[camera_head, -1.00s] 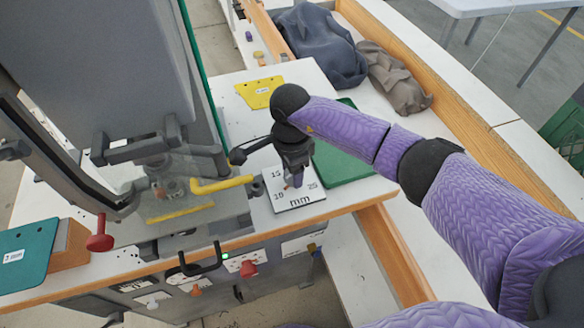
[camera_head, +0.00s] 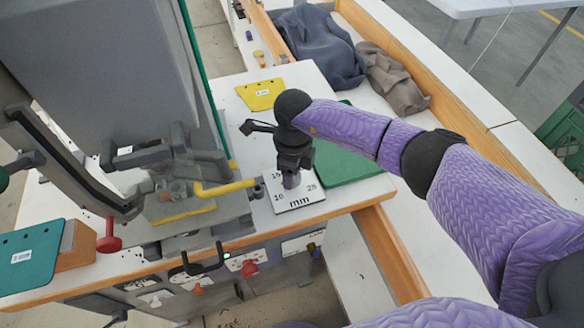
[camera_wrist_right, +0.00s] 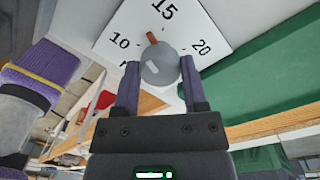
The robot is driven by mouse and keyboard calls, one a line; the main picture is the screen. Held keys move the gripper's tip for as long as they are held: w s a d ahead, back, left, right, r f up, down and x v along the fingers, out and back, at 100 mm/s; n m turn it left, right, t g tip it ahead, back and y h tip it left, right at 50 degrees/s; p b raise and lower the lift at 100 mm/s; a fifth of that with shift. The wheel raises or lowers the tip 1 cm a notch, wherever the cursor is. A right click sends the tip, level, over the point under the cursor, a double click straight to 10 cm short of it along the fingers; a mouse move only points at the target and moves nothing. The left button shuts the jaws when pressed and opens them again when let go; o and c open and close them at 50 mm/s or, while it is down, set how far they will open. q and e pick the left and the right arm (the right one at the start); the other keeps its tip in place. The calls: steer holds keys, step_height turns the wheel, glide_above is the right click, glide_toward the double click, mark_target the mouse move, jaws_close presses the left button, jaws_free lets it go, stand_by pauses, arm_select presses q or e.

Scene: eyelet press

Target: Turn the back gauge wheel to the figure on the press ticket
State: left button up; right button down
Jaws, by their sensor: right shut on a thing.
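The back gauge wheel is a grey round knob (camera_wrist_right: 162,65) with an orange pointer, on a white dial plate (camera_wrist_right: 225,45) marked in mm. In the right wrist view the pointer stands between 10 and 15, nearer 15. My right gripper (camera_wrist_right: 161,85) has its two fingers on either side of the knob and is shut on it. In the head view this gripper (camera_head: 291,172) comes down onto the dial plate (camera_head: 312,203) from above and hides much of the wheel. My left gripper is out of view. I cannot make out any figure on a press ticket.
The grey press (camera_head: 110,70) stands left of the dial, with a yellow bent bar (camera_head: 222,187) close beside the plate. A green sheet (camera_head: 350,160) lies right of the dial and a yellow plate (camera_head: 260,94) behind it.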

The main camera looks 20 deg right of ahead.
steer(key=m+p, duration=0.2)
steer(key=m, duration=0.3)
steer(key=shift+r+m, duration=0.15)
steer(key=shift+m, duration=0.15)
steer(key=m+p, duration=0.2)
steer(key=m, duration=0.3)
steer(key=m+p, duration=0.2)
steer(key=m, duration=0.2)
steer(key=shift+t, duration=0.3)
steer(key=m+p, duration=0.2)
steer(key=m, duration=0.1)
steer(key=shift+m, duration=0.3)
steer(key=shift+m+p, duration=0.4)
steer(key=shift+m, duration=0.7)
steer(key=shift+m+p, duration=0.3)
steer(key=shift+m, duration=0.6)
